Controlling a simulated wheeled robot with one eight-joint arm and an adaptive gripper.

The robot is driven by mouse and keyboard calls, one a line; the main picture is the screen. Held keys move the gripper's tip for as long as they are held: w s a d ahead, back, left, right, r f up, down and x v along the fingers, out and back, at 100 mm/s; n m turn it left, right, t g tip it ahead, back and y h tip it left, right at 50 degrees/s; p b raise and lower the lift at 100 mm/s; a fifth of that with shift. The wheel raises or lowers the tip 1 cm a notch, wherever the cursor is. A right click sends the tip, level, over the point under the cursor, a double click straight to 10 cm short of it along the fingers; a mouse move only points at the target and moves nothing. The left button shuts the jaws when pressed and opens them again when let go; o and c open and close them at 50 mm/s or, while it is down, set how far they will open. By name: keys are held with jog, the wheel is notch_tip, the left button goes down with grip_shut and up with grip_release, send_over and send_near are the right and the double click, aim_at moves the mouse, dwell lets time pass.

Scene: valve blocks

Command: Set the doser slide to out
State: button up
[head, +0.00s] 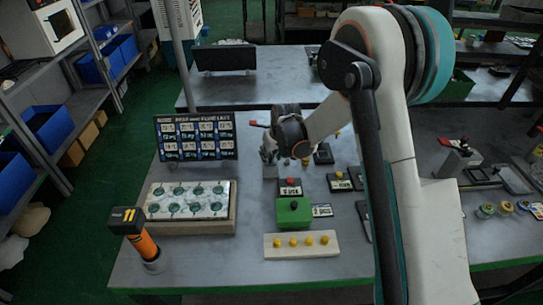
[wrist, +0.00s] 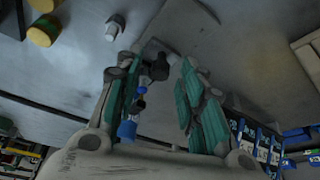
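My gripper (wrist: 160,72) is open in the wrist view, with its two green-padded fingers apart. A small black fitting (wrist: 158,66) shows between the fingertips, and a rod with a blue end (wrist: 127,130) lies beside the left finger. I cannot tell whether they touch a finger, or whether this is the doser slide. In the head view my gripper (head: 270,155) points down over the middle of the table, above a small grey plate (head: 270,171). No label that I can read names the doser, and my arm hides part of the table.
A red button box (head: 290,187), a green box (head: 294,213) and a wooden strip with yellow knobs (head: 302,244) stand nearer. A dark display board (head: 196,137) and a panel with green rings (head: 190,200) are left. A red-handled device (head: 460,157) stands right.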

jog(key=shift+c, duration=0.2)
grip_shut()
jog(key=shift+s+a+b, duration=0.1)
jog(key=shift+s+b, duration=0.3)
jog(key=shift+s, duration=2.45)
jog(key=shift+o, duration=0.2)
grip_release()
jog(key=v, duration=1.2)
